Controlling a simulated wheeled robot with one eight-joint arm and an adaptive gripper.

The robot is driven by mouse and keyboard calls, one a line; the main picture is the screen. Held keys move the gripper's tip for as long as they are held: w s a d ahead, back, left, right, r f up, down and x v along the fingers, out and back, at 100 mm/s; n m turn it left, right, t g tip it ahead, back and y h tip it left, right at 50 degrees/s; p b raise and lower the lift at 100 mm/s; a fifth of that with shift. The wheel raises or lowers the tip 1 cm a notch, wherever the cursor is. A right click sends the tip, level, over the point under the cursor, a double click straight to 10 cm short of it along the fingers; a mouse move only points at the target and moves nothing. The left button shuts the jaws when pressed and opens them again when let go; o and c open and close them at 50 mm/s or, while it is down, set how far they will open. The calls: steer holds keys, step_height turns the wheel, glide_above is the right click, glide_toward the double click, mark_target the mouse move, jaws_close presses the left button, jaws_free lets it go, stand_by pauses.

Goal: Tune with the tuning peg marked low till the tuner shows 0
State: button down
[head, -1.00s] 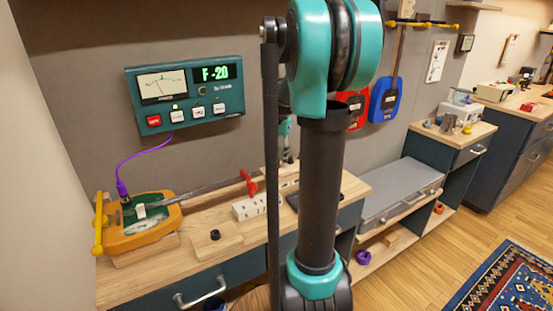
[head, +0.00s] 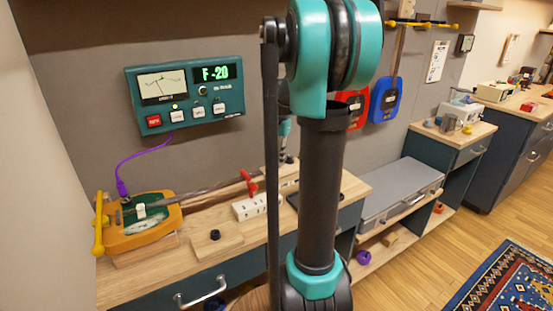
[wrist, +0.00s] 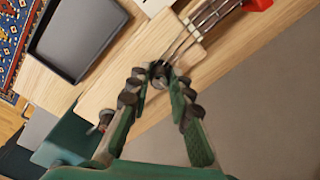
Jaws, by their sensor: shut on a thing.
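The tuner (head: 185,95) on the wall reads F -20 on its green display. An orange stringed instrument (head: 140,222) lies on the bench at the left, with a purple cable running up to the tuner. Its strings and neck run right, past a red clamp (head: 248,183). In the wrist view my gripper (wrist: 158,74) is shut on a small dark tuning peg (wrist: 159,70) at the end of the strings (wrist: 190,38). The fingers hide part of it, and no "low" marking can be read. In the head view my arm hides the gripper's fingers and the peg.
A wooden block (head: 198,250) with a black knob lies in front of the neck. A white block (head: 243,209) with small holes stands beside the neck. A dark tray (wrist: 75,42) lies on the bench near the peg. The wall rises close behind the bench.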

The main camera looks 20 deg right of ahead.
mark_target(276, 161)
steer(key=m, duration=0.4)
steer(key=shift+w+m, duration=0.1)
steer(key=shift+m, duration=1.5)
steer(key=c, duration=1.4)
jaws_free()
steer(key=shift+o, duration=0.2)
steer(key=shift+r, duration=0.1)
step_height(276, 161, up, 12)
steer(key=shift+s, duration=0.2)
